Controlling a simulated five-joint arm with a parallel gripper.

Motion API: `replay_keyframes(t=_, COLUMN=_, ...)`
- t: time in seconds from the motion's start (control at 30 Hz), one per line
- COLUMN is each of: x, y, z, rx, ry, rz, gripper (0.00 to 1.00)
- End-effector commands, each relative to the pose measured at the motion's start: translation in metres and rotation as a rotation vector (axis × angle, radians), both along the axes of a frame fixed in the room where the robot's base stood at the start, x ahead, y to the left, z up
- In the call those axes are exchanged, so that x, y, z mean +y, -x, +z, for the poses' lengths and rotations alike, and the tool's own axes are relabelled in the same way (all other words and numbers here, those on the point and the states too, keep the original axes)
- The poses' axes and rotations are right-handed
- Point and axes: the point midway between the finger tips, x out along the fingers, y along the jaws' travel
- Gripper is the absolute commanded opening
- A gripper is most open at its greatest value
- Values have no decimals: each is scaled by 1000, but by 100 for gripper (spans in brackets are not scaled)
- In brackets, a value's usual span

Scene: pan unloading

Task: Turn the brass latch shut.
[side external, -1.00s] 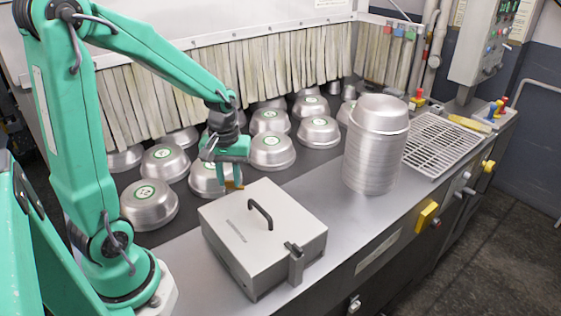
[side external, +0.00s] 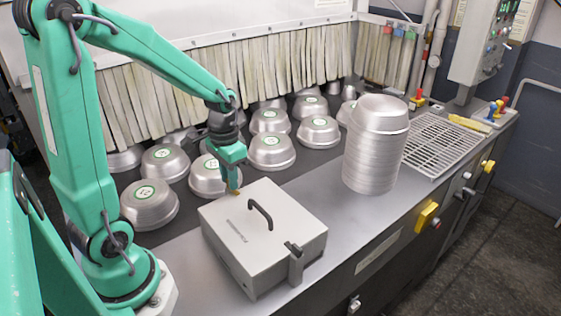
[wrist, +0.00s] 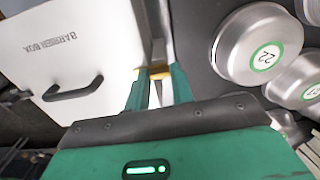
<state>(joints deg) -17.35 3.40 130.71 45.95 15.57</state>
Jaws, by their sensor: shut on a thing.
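The brass latch (side external: 234,192) is a small yellowish piece at the back edge of the grey box (side external: 235,232). It also shows in the wrist view (wrist: 157,69) between my fingertips, beside the box's edge. My gripper (side external: 234,186) points down and is shut on the latch. The fingers hide much of the latch, so I cannot tell its exact angle. The box lid (wrist: 75,45) looks flat and closed, with a dark handle (side external: 261,214) on top. A dark clasp (side external: 295,262) is on the box's front side.
Upturned metal pans (side external: 207,178) with green-ringed labels stand on the dark belt behind the gripper. A tall stack of pans (side external: 372,150) is right of the box. A wire rack (side external: 436,143) lies farther right. The steel counter is clear between box and stack.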

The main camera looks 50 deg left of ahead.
Motion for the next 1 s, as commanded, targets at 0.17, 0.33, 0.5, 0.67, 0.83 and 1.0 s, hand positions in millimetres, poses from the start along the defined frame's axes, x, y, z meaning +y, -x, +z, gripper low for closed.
replay_keyframes(t=0.17, x=0, y=-1, z=1, rx=-5, ry=-2, rz=-40, gripper=1)
replay_keyframes(t=0.33, x=0, y=-1, z=1, rx=-5, ry=-2, rz=-50, gripper=1)
replay_keyframes(t=0.5, x=0, y=-1, z=1, rx=-5, ry=-2, rz=-49, gripper=1)
replay_keyframes(t=0.67, x=0, y=-1, z=1, rx=-5, ry=-1, rz=-49, gripper=39)
replay_keyframes(t=0.83, x=0, y=-1, z=1, rx=-3, ry=-1, rz=-48, gripper=45)
replay_keyframes(t=1.0, x=0, y=0, z=1, rx=-2, ry=-1, rz=-47, gripper=45)
